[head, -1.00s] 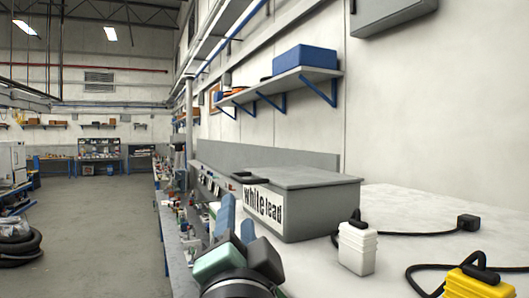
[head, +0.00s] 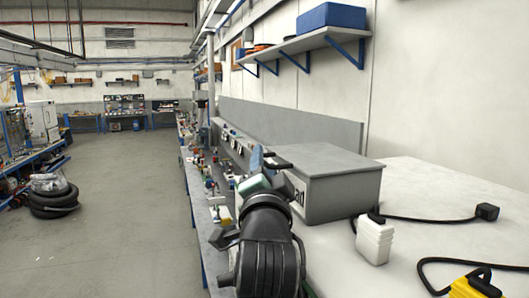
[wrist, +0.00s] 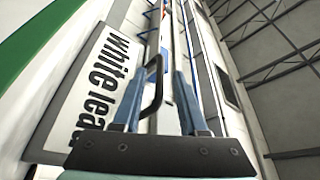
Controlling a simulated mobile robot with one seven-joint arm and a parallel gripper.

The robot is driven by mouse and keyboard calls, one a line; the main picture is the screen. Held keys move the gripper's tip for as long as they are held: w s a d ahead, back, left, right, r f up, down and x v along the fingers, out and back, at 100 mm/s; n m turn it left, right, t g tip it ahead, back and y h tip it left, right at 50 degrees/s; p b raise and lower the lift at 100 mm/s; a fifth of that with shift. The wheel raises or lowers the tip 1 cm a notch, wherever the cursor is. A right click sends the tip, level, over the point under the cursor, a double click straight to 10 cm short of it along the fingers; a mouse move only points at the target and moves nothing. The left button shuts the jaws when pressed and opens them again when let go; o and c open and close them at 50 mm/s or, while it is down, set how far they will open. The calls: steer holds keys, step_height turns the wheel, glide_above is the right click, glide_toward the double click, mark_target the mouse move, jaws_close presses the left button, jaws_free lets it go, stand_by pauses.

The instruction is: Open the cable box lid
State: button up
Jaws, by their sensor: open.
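The cable box (head: 345,197) is a grey box on the white worktop, with its flat lid (head: 325,160) down. A black handle (head: 279,164) sticks out from the lid's left edge. The box's "white lead" label also shows in the wrist view (wrist: 95,85), sideways. My gripper (head: 262,158) is open at the box's left side, beside the handle. In the wrist view, the handle (wrist: 157,72) appears between the two blue fingers of my gripper (wrist: 159,78), nearer the left one. I cannot tell whether a finger touches it. My arm hides most of the label in the head view.
A shelf with a blue case (head: 331,17) hangs above.

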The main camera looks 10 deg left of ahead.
steer(key=shift+w+a, duration=0.15)
steer(key=shift+w, duration=0.2)
steer(key=shift+c, duration=0.3)
jaws_close()
stand_by(1.0)
